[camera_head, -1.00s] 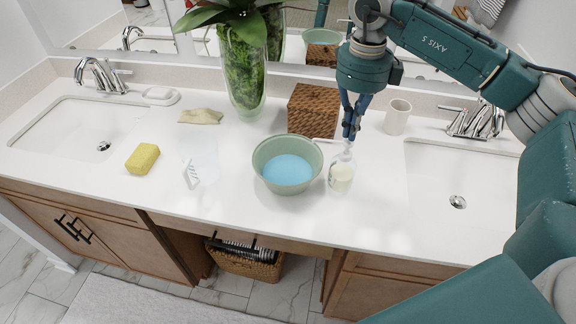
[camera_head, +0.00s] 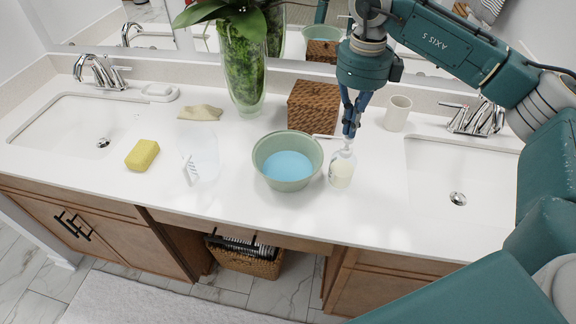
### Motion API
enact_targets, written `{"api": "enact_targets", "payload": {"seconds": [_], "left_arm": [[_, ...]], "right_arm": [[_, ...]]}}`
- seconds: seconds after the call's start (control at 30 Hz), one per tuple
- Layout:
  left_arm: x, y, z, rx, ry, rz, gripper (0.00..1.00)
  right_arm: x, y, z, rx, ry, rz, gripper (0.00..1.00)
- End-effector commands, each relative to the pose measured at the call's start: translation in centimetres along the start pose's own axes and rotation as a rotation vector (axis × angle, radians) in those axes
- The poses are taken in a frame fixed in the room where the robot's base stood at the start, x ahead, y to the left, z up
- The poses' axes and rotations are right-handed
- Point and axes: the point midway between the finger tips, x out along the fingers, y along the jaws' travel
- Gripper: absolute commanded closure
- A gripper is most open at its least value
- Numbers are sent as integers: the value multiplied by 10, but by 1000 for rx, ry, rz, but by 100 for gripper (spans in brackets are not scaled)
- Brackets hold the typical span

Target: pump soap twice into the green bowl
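The green bowl (camera_head: 262,167) stands on the white counter, with blue liquid inside. The soap dispenser (camera_head: 341,172), a clear bottle with pale contents and a white pump, stands upright just right of the bowl. Its spout points left toward the bowl's rim. My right gripper (camera_head: 349,134) points down from above, with its fingertips at the pump head. Its fingers look close together; whether they are shut or only nearly so is too small to tell. My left gripper is not in view.
A wicker box (camera_head: 312,107) and a glass vase (camera_head: 241,75) with a plant stand behind the bowl. A white cup (camera_head: 397,113) stands right of my gripper. A yellow sponge (camera_head: 142,155), a cloth (camera_head: 200,113) and a clear item with white bristles (camera_head: 189,170) lie left.

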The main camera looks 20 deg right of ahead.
Motion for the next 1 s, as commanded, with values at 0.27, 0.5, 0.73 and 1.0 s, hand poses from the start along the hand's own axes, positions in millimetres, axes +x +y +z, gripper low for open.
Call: {"api": "enact_targets", "payload": {"seconds": [0.27, 0.5, 0.73, 1.0], "left_arm": [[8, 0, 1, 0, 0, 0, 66], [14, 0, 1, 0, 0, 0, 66], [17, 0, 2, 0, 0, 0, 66], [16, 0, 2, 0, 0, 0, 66]], "right_arm": [[11, 0, 0, 0, 0, 0, 100], [20, 0, 0, 0, 0, 0, 100], [26, 0, 0, 0, 2, 0, 100], [25, 1, -1, -1, 5, 2, 100]]}}
